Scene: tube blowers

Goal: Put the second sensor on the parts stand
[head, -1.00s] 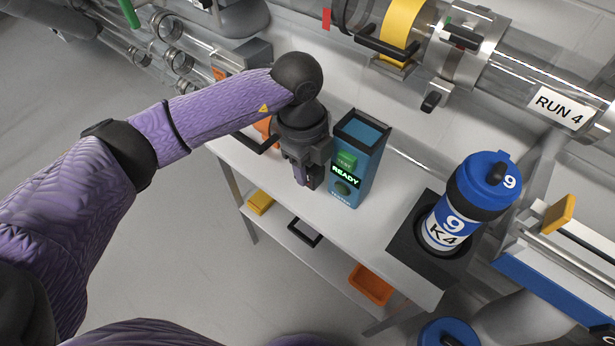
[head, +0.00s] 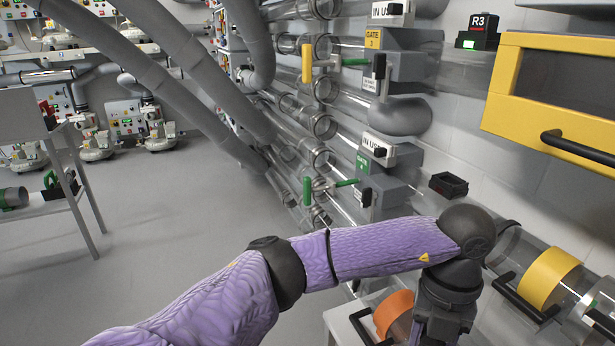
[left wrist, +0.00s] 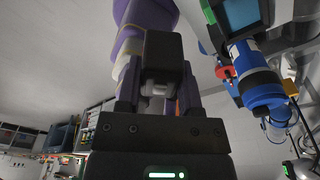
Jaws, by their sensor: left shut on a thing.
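My left gripper (head: 440,335) is low at the right of the head view, partly cut off by the bottom edge. In the left wrist view the gripper (left wrist: 159,95) is shut on a small dark block (left wrist: 162,52), which I take to be the sensor. What it holds is hidden in the head view. A grey stand (head: 85,185) is at the far left of the head view, well away from the gripper. I cannot tell for sure that it is the parts stand. My right gripper is not in view.
Clear tubes with green and yellow handles (head: 308,62) run along the wall. The white bench (head: 340,325) carries an orange round thing (head: 393,312) close beside my gripper. A yellow-framed box (head: 560,95) juts out at the upper right. Open grey floor (head: 190,220) lies at the left.

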